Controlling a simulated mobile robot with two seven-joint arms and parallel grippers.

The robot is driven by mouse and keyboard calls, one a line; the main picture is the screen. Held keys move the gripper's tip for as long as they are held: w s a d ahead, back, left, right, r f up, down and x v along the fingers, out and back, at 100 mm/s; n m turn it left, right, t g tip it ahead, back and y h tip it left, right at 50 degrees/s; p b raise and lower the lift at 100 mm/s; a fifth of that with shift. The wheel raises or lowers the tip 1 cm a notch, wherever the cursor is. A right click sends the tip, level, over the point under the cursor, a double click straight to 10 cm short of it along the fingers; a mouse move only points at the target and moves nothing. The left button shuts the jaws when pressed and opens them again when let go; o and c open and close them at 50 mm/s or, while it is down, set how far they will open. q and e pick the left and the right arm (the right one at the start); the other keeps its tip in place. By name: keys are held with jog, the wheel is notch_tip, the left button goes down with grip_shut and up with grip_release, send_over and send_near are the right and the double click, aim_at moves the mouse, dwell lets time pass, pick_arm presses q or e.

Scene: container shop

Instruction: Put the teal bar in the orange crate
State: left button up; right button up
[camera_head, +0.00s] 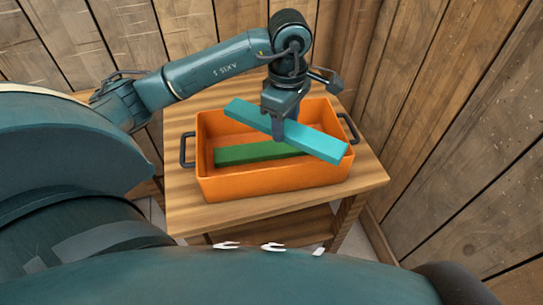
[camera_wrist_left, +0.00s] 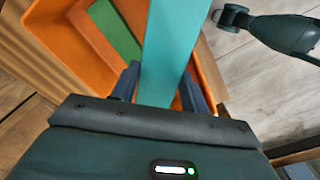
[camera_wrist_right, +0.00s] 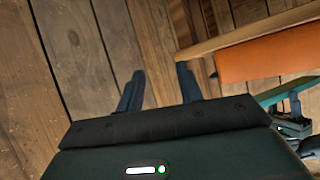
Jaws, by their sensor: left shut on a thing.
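The teal bar (camera_head: 312,139) is held by my left gripper (camera_head: 282,118), which is shut around its middle. The bar lies slantwise above the orange crate (camera_head: 262,185), one end over the back rim and the other over the front right rim. The bar also shows between the fingers in the left wrist view (camera_wrist_left: 168,50). Whether it touches the crate rim, I cannot tell. My right gripper (camera_wrist_right: 160,88) shows in the right wrist view with its fingers apart and nothing between them. It is outside the crate, which shows at the upper right there.
A green bar (camera_head: 255,152) lies inside the crate on its floor. The crate has dark side handles and stands on a wooden table (camera_head: 210,215). Wooden plank walls (camera_head: 440,110) stand close behind and to the right.

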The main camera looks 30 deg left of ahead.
pick_arm(q)
jog(key=a+n, duration=0.1)
jog(key=n, duration=0.2)
jog(key=w+f+n, duration=0.1)
jog(key=n, duration=0.1)
jog(key=a+n+b, duration=0.1)
jog(key=n, duration=0.2)
jog(key=shift+w+a+f+n, duration=0.15)
jog(key=shift+a+f+n, duration=0.15)
jog(key=shift+a+f, duration=0.05)
jog(key=n, duration=0.2)
jog(key=a+n, duration=0.1)
jog(key=n, duration=0.1)
jog(key=shift+w+a+f, duration=0.1)
jog(key=shift+w+f, duration=0.15)
jog(key=shift+f, duration=0.1)
notch_tip(320, 180, down, 10)
jog(key=shift+r, duration=0.15)
jog(key=shift+f+b, duration=0.6)
jog(key=o, duration=1.1)
